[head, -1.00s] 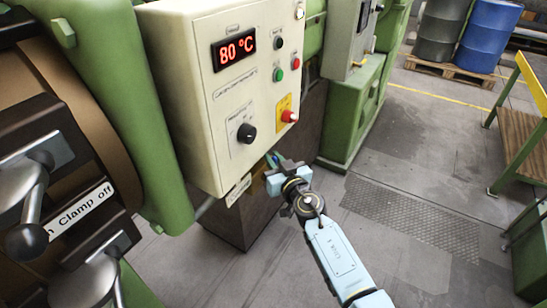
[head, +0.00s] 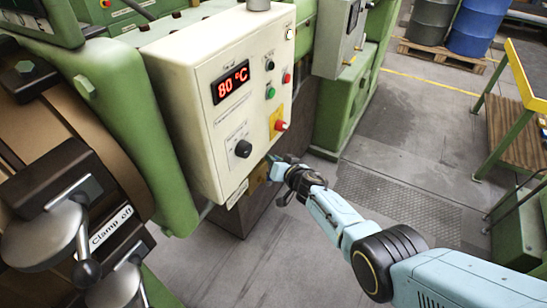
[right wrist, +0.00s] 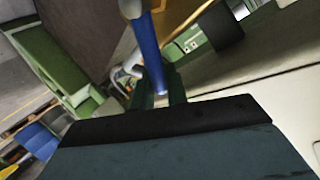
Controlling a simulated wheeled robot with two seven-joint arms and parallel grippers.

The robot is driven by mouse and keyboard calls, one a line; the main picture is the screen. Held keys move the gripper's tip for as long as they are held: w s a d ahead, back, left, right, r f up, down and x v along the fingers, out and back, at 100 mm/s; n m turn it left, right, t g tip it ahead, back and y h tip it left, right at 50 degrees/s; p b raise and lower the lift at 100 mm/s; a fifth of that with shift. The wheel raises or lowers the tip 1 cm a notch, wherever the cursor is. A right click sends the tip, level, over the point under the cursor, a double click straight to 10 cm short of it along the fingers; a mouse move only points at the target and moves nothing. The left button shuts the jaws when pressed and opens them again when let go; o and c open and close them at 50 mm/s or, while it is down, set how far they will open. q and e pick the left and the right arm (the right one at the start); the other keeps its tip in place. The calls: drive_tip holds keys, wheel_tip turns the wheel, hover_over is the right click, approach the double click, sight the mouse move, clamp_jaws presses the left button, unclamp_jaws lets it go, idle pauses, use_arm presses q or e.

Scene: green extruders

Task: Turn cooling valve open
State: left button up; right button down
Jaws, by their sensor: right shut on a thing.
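My right gripper (head: 272,163) reaches in at the lower right edge of the cream control box (head: 215,130). In the right wrist view the gripper (right wrist: 160,98) is shut on a blue lever (right wrist: 149,50), which looks like the cooling valve's handle. The lever stands between the dark fingers and runs up to a pale end at the top of that view. In the head view the valve is mostly hidden by the gripper and the box, so how far it is turned cannot be told. My left gripper is not in view.
The box has a red "80 °C" display (head: 231,82), a black knob (head: 243,149) and a red button (head: 281,125). A "Clamp off" label (head: 111,228) and metal handles are at left. A green-framed bench (head: 515,110) stands at right. Open floor lies between.

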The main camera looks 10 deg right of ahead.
drive_tip(key=shift+w+d+f, duration=0.1)
drive_tip(key=shift+d+f, duration=0.05)
drive_tip(key=shift+f, duration=0.05)
idle(0.3)
drive_tip(key=c, duration=1.5)
unclamp_jaws()
drive_tip(key=shift+o, duration=0.2)
drive_tip(key=shift+r, duration=0.1)
drive_tip(key=shift+s+d+r+p, duration=0.15)
drive_tip(key=shift+s+p, duration=0.1)
drive_tip(key=shift+p, duration=0.45)
drive_tip(key=p+v, duration=0.5)
drive_tip(key=v, duration=0.7)
drive_tip(key=shift+s+d, duration=0.15)
drive_tip(key=shift+s, duration=0.2)
